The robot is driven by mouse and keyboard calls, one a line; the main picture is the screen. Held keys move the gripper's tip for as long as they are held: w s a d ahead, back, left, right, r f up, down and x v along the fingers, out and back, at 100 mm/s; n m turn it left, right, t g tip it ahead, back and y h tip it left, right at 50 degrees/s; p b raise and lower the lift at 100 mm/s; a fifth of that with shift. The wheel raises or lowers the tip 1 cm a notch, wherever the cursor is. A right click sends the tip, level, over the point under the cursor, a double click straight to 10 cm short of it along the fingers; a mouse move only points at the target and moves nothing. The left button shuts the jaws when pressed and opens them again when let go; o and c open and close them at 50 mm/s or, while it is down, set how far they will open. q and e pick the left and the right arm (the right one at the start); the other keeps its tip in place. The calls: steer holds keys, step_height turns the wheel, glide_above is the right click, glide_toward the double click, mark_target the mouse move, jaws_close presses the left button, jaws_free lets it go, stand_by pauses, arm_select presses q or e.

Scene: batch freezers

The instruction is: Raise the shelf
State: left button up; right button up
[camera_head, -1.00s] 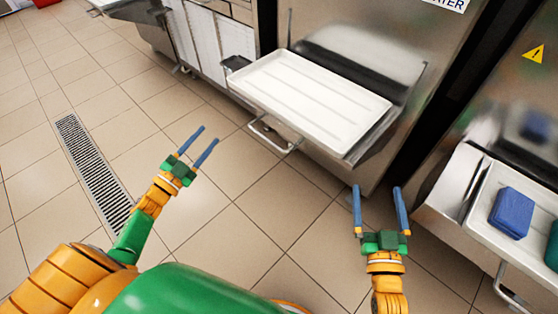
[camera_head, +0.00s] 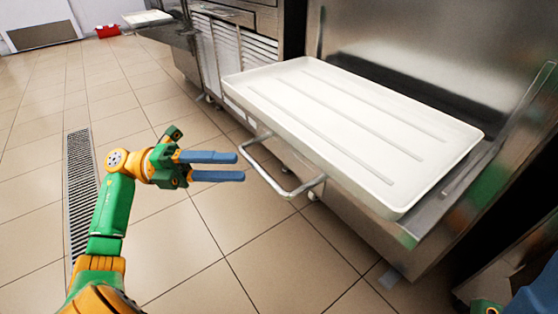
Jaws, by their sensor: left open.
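The shelf (camera_head: 298,68) is a white ribbed tray on the front of a steel machine, folded out flat. A metal bar handle (camera_head: 290,190) hangs below its front left edge. My left gripper (camera_head: 240,166) is open and empty, its two blue fingers pointing right toward the handle's left end. In the picture the fingertips are close to the handle, but I see no contact. A blue finger-like part (camera_head: 540,290) at the bottom right corner seems to be of my right gripper; its jaws are mostly out of frame.
The steel machine (camera_head: 420,40) rises behind the shelf. Slatted white panels (camera_head: 240,45) stand to its left. A floor drain grate (camera_head: 80,190) runs along the left. Tiled floor lies open in front of the shelf.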

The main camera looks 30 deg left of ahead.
mark_target(258, 166)
arm_select(q)
steer(key=x, duration=0.6)
steer(key=shift+s+d+r+b, duration=0.2)
steer(key=shift+b, duration=0.15)
jaws_close()
stand_by(0.9)
